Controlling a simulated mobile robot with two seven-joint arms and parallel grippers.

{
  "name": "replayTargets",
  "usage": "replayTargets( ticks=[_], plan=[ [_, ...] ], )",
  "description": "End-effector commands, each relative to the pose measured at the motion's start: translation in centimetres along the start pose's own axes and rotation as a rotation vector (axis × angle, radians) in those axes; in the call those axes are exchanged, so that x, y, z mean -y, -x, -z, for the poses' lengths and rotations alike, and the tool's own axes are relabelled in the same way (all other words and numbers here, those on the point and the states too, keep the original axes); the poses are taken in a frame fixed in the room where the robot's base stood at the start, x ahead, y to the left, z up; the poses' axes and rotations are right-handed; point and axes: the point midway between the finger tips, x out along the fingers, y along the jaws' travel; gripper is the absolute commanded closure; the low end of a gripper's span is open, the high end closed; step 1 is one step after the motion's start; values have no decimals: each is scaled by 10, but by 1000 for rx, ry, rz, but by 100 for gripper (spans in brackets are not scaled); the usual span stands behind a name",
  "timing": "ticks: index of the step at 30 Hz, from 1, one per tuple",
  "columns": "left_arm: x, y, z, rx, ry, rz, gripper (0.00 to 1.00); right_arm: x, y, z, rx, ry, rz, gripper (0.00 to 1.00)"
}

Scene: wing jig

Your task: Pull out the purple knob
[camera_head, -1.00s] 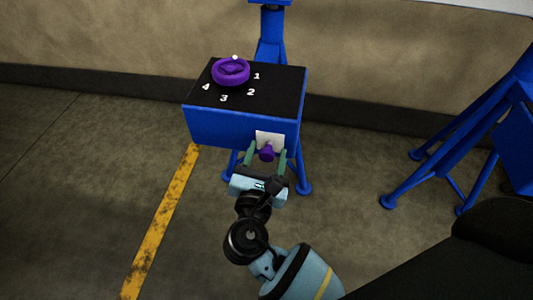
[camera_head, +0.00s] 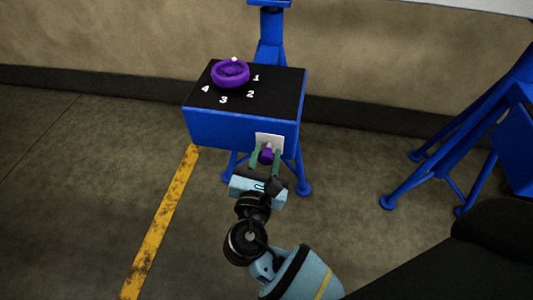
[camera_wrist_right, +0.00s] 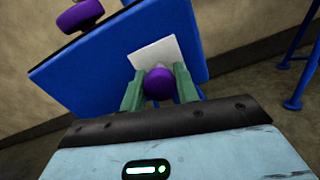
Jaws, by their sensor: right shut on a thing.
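The purple knob (camera_head: 266,156) sticks out from a white plate (camera_head: 270,140) on the front face of the blue box (camera_head: 225,127). In the right wrist view the knob (camera_wrist_right: 159,84) sits between the two green fingers, in front of the white plate (camera_wrist_right: 158,53). My right gripper (camera_head: 265,160) is shut on the knob, with one finger on each side. In the right wrist view its fingers (camera_wrist_right: 160,88) also flank the knob. My left gripper is in neither view.
A purple dial wheel (camera_head: 230,74) sits on the box's black top (camera_head: 275,82) among white numbers. Blue stands (camera_head: 440,150) are at the right, and a wall (camera_head: 130,45) is behind. A yellow floor stripe (camera_head: 160,225) runs at left, with open floor around it.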

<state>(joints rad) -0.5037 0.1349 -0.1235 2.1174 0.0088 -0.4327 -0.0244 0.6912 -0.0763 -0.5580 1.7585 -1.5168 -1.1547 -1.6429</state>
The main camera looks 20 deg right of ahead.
Motion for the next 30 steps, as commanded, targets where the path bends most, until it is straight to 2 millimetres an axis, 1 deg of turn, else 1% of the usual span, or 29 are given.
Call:
replayTargets(
  ticks=[7,10,16,17,21,30],
  plan=[
    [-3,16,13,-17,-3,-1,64,0,27,-2,-3,1,1,100],
    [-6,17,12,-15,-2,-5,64,0,31,0,-2,-1,1,100],
    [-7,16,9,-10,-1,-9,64,0,32,2,-4,0,0,100],
    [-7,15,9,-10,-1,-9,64,0,32,2,-4,0,0,67],
    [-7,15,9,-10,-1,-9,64,0,32,1,-4,0,0,48],
    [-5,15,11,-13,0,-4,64,0,32,1,-2,0,0,48]
  ],
)
